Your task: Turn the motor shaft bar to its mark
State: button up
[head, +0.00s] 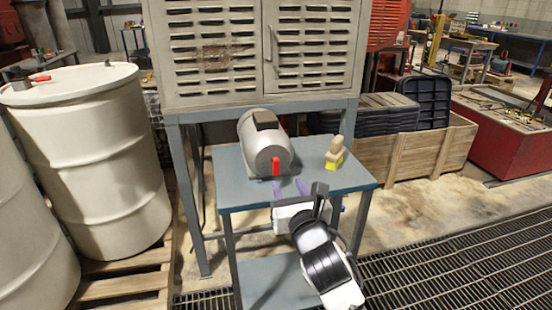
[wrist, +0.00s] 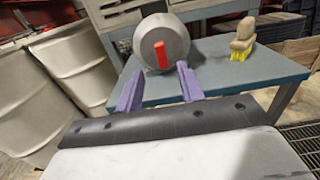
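The motor (head: 262,140) is a grey cylinder lying on the blue-grey table (head: 315,185), its round end toward me. The red shaft bar (head: 276,166) stands on that end, close to upright. In the wrist view the bar (wrist: 160,55) tilts slightly, on the face of the motor (wrist: 178,38). I cannot make out a mark on the motor. My gripper (head: 290,188) is at the table's front edge, in front of and below the bar.
A yellow-bristled brush (head: 334,155) with a tan handle stands on the table right of the motor. A slatted metal cabinet (head: 262,55) rises behind. White drums (head: 90,150) stand at left, and a wooden crate (head: 415,150) lies at right. The table's front right is clear.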

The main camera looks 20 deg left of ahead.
aim_at(276, 163)
jog(key=p+x, duration=0.4)
jog(key=x, duration=0.7)
jog(key=shift+w+a, duration=0.2)
jog(key=shift+a, duration=0.05)
grip_shut()
